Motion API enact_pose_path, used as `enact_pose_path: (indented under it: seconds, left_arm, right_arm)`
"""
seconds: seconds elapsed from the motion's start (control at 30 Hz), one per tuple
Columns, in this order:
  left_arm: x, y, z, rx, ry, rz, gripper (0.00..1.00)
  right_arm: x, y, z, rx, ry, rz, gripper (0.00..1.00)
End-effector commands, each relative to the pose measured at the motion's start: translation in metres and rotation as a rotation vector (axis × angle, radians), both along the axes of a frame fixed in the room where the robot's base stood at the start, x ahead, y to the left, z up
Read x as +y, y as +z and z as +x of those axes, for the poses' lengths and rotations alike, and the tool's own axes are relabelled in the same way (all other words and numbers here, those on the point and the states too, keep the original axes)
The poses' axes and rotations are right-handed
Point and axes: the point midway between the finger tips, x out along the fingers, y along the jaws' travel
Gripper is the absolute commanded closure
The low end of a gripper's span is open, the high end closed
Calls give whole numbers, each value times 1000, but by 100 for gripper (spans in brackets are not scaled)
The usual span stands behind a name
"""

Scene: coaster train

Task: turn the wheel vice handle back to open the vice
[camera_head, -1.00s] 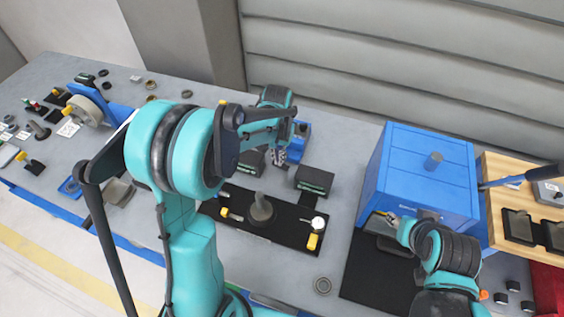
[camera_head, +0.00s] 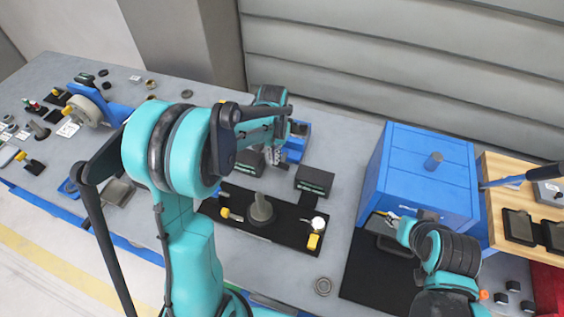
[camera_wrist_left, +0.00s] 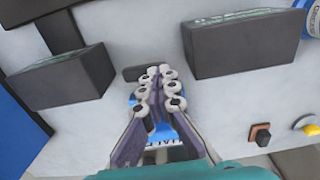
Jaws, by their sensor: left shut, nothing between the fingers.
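The blue vice (camera_head: 297,148) stands at the back of the bench, partly hidden behind my left arm. In the left wrist view its blue body (camera_wrist_left: 163,134) shows between and beneath the fingers. A short dark bar (camera_wrist_left: 133,74) lies just beyond the fingertips; I cannot tell whether it is the vice handle. My left gripper (camera_head: 273,157) is shut and empty beside the vice; its fingertips show close together in the left wrist view (camera_wrist_left: 158,88). Contact with the vice is unclear. My right gripper (camera_head: 387,219) is by the blue cabinet's front, its fingers too small to read.
Two dark blocks with labelled faces, one left (camera_head: 249,163) and one right (camera_head: 314,180), flank the left gripper. A black mat (camera_head: 278,228) with a grey post lies in front. The blue cabinet (camera_head: 420,180) stands to the right, next to a wooden board (camera_head: 520,235).

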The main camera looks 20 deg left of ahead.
Motion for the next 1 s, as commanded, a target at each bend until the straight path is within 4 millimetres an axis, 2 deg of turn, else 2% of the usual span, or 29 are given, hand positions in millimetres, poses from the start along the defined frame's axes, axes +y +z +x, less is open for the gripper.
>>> enact_pose_path:
  seconds: [0.27,1.0]
  left_arm:
    - [0,5,0,0,0,-1,100]
    - [0,67,0,0,0,0,100]
  right_arm:
    - [0,4,0,0,0,0,60]
    - [0,48,0,0,0,0,60]
